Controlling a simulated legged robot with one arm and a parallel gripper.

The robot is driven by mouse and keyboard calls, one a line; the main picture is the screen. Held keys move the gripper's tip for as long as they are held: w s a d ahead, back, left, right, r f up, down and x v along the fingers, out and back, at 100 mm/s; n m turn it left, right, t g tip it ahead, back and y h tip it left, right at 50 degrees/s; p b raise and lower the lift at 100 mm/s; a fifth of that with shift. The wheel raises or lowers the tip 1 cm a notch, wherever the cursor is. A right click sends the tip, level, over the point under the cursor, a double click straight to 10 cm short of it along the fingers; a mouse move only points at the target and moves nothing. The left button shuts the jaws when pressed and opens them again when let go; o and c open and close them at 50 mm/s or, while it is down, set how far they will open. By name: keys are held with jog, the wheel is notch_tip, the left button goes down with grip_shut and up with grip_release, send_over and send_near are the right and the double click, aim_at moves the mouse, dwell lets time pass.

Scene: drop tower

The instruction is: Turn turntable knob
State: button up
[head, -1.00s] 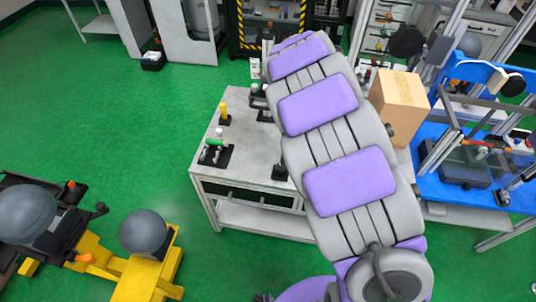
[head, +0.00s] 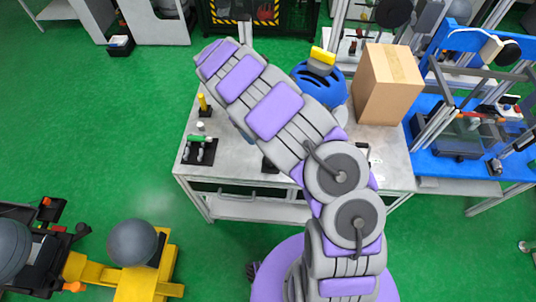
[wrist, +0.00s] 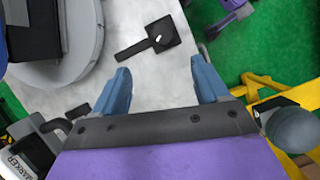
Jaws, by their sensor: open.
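In the wrist view a black square plate with a rounded centre and a flat lever (wrist: 160,38) lies on the pale table; it may be the turntable knob. A large grey disc (wrist: 85,65), likely the turntable, is to its left and carries a black block. My gripper (wrist: 162,88) is open and empty, its two blue fingers apart, with the lever beyond the fingertips. In the head view a blue helmet-like object with a yellow top (head: 318,82) stands behind my arm. My gripper is hidden there.
The table (head: 235,180) holds a black tool stand (head: 199,151) and a yellow-topped post (head: 204,103) at left, and a cardboard box (head: 388,85) at right. A yellow frame (head: 150,280) with a grey ball stands on the green floor at lower left. A marker box (wrist: 32,143) lies lower left in the wrist view.

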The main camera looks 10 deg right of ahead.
aim_at(269, 159)
jog(key=b+x, duration=0.2)
jog(key=x, duration=1.4)
jog(key=shift+a+b, duration=0.1)
jog(key=shift+b, duration=0.3)
jog(key=shift+a, duration=0.15)
jog(key=shift+a, duration=0.1)
jog(key=shift+c, duration=0.5)
jog(key=c, duration=0.9)
